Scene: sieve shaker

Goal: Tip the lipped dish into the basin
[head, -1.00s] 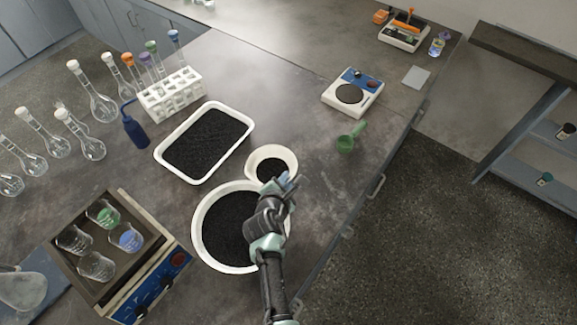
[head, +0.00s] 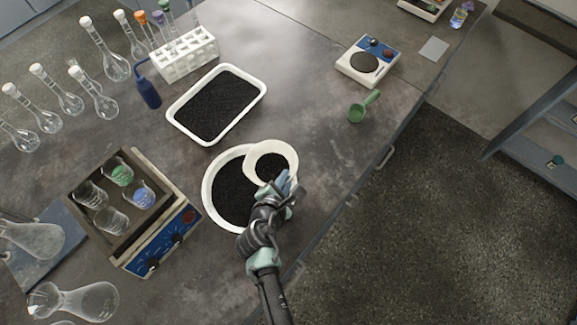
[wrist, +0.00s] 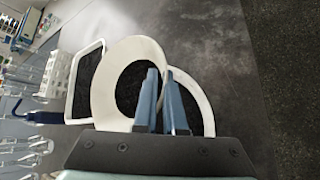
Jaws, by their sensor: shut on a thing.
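The lipped dish (head: 258,150) is a small cream bowl with a wide rim, with dark granules inside. My gripper (head: 284,182) is shut on its near right rim and holds it over the upper right part of the basin. The basin (head: 208,200) is a larger round white bowl of dark granules on the bench, partly hidden by the dish and my arm. In the wrist view the dish (wrist: 103,90) is between my fingers (wrist: 160,100), overlapping the basin's rim (wrist: 190,88) behind it. The dish looks roughly level or slightly tilted; I cannot tell exactly.
A white rectangular tray (head: 258,88) of dark granules stands behind the basin. A shaker with beakers and a blue panel (head: 170,240) is at left. A green scoop (head: 358,112) and a balance (head: 385,70) are at right. Bare bench lies between the basin and scoop.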

